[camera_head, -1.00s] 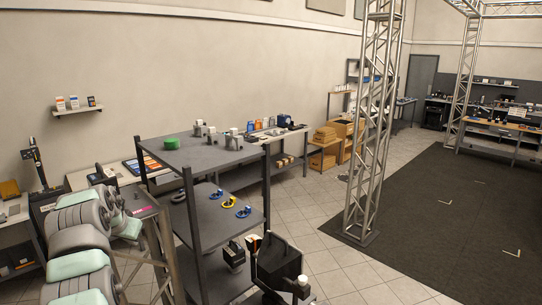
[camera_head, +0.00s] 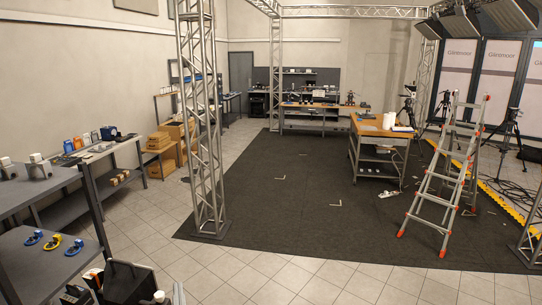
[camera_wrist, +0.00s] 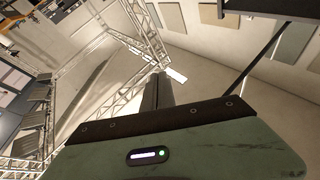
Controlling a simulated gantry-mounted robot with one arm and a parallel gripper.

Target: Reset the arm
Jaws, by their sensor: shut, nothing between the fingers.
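My gripper (camera_wrist: 159,80) shows in the wrist view as dark fingers held together, with nothing between them. Behind the fingers is the green gripper body with a dark bolted edge and a small lit display. The wrist camera looks up past the fingers toward the wall, the ceiling and the truss. No part of my arm can be made out in the head view now.
A grey shelf rack (camera_head: 40,190) holds clamps at the left. A truss tower (camera_head: 203,130) stands on the dark mat (camera_head: 290,220). A wooden-topped workbench (camera_head: 381,130) and a stepladder (camera_head: 445,180) stand at right.

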